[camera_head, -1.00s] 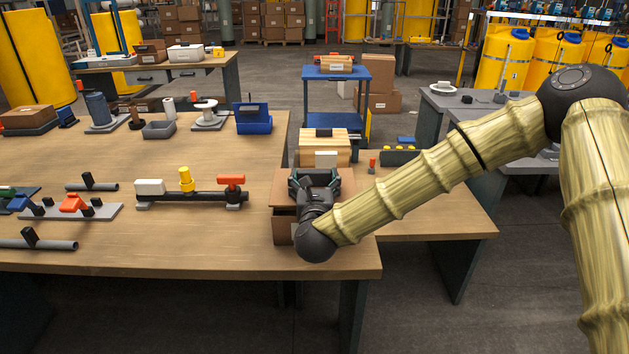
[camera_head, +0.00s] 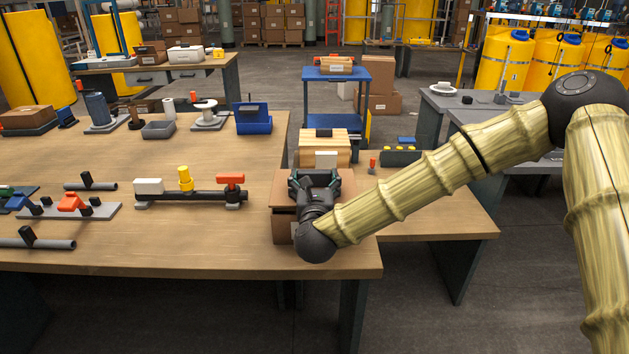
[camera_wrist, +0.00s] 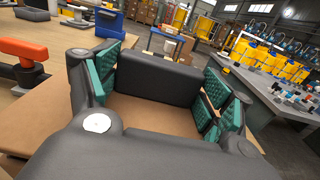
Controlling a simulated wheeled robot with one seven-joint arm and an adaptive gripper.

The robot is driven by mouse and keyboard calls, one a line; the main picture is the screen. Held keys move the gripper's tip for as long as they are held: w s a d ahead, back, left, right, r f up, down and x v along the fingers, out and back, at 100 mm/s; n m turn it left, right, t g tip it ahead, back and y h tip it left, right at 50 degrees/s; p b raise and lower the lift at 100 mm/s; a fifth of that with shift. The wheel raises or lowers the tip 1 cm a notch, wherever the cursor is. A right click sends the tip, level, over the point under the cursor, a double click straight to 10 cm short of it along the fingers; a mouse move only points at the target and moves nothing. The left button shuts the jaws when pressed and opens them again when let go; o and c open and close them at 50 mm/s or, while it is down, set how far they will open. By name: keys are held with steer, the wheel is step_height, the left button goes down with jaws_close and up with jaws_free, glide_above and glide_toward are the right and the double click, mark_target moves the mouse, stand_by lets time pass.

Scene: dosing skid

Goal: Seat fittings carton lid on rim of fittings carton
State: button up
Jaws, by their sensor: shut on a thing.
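The fittings carton lid (camera_head: 284,190) is a flat brown cardboard piece with a dark block-shaped handle (camera_wrist: 158,80) on top. My gripper (camera_head: 315,180) is over the lid, its teal-padded fingers shut on that handle in the wrist view (camera_wrist: 160,85). The fittings carton (camera_head: 283,230) is a brown box at the table's right front, directly below the lid. The lid looks roughly level and lined up over the carton. My wrist and arm hide much of the carton's front and right side, so I cannot tell whether the lid touches the rim all round.
A wooden crate (camera_head: 322,150) stands just behind the carton. A pipe assembly with a red handle (camera_head: 230,180) lies to the left. Bare tabletop (camera_head: 180,240) lies in front left.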

steer(key=shift+f+b, duration=1.2)
steer(key=o, duration=1)
steer(key=shift+o, duration=0.2)
steer(key=s, duration=1.2)
steer(key=shift+s, duration=0.1)
